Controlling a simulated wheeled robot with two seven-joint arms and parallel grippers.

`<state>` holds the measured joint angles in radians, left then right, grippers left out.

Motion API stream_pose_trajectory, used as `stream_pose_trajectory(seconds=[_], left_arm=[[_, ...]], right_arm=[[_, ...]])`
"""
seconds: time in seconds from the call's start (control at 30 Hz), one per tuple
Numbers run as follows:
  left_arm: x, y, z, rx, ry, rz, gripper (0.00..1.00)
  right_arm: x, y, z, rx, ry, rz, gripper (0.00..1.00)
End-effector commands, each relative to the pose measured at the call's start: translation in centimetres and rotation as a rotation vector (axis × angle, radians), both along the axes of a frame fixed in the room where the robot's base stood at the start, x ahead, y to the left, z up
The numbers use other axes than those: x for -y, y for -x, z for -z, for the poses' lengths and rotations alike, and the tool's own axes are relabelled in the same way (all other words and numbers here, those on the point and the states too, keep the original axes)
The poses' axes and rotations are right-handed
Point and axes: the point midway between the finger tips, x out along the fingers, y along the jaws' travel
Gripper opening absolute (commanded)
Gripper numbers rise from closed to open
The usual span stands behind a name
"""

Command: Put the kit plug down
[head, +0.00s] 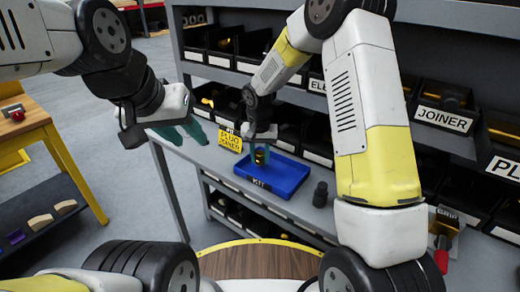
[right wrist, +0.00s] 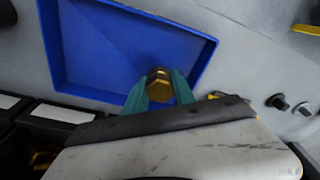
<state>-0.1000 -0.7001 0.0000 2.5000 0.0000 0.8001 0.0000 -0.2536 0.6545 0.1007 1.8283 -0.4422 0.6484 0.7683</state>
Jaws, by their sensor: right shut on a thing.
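The kit plug is a brass hex-headed piece (right wrist: 158,82), gripped between the teal fingertips of my right gripper (right wrist: 160,88) in the right wrist view. In the head view, my right gripper (head: 261,156) points down over the far side of the blue kit tray (head: 285,180), with the plug small between its fingers. In the wrist view, the plug overlaps the tray's near edge (right wrist: 110,98); whether it touches the tray floor I cannot tell. The tray looks otherwise empty. My left gripper (head: 181,132) is off to the left, with its teal fingers apart and nothing visible between them.
A yellow sign reading PLUG JOINER (head: 231,141) stands behind the tray. A dark cylindrical part (head: 320,194) stands on the grey bench right of it. Black bins line the shelf, one labelled JOINER (head: 444,119).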

Motion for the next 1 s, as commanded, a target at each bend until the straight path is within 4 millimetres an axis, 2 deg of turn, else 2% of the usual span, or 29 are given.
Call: stream_pose_trajectory(seconds=[0.1,0.47,0.5,0.57,0.87,1.0], left_arm=[[0.0,0.0,0.0,0.0,0.0,0.0,0.36],[0.0,0.0,0.0,0.0,0.0,0.0,0.36],[0.0,0.0,0.0,0.0,0.0,0.0,0.36],[0.0,0.0,0.0,0.0,0.0,0.0,0.36],[0.0,0.0,0.0,0.0,0.0,0.0,0.36],[0.0,0.0,0.0,0.0,0.0,0.0,0.36]], right_arm=[[0.0,0.1,1.6,-0.002,0.001,0.001,0.0],[0.0,0.1,2.0,-0.002,0.001,0.0,0.0],[0.0,0.1,1.9,-0.001,0.0,0.0,0.39],[0.0,0.1,1.9,-0.001,0.0,0.0,0.5],[0.0,0.1,1.9,-0.001,0.0,0.0,0.53],[0.0,0.0,1.0,0.002,-0.001,0.001,0.53]])
